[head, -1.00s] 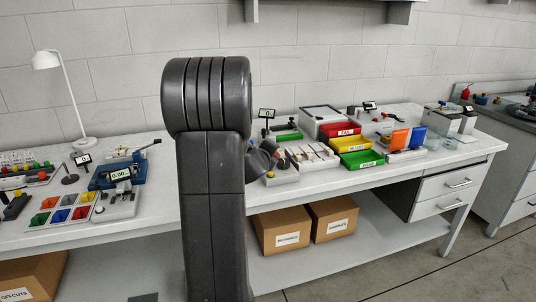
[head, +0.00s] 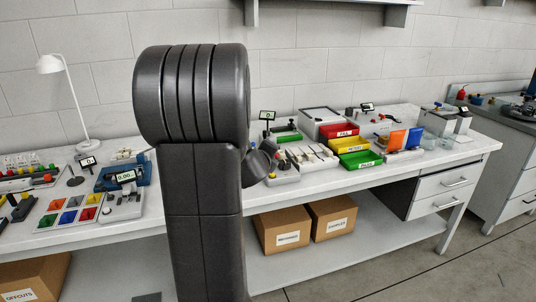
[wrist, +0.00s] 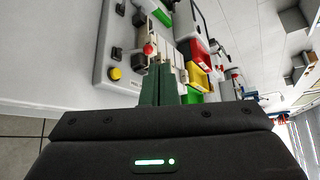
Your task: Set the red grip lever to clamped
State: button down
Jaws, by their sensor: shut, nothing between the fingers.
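A red ball-shaped knob (wrist: 148,48) shows just beyond my fingertips in the wrist view. It seems to be the grip of the red lever on a light grey control box (wrist: 104,72). The box also carries a yellow button (wrist: 115,73) and small black switches. I cannot tell the lever's setting. My gripper (wrist: 161,68) is shut and empty, its dark green fingers together and pointing toward the knob. I cannot tell whether they touch it. In the head view the box (head: 283,178) is small and partly behind my arm, and my fingers are not distinguishable.
A white slotted rack (head: 318,160) stands right beside the box. Red (head: 340,130), yellow (head: 352,145) and green (head: 360,161) bins are farther right. A blue device (head: 112,179) and a tray of coloured compartments (head: 72,212) are at the left. Bare bench runs along the front edge.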

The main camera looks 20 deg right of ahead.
jog(key=v, duration=0.2)
jog(key=r+v, duration=0.1)
jog(key=v, duration=0.2)
jog(key=shift+s+d+p, duration=0.1)
jog(key=shift+s+p, duration=0.1)
jog(key=shift+p, duration=0.2)
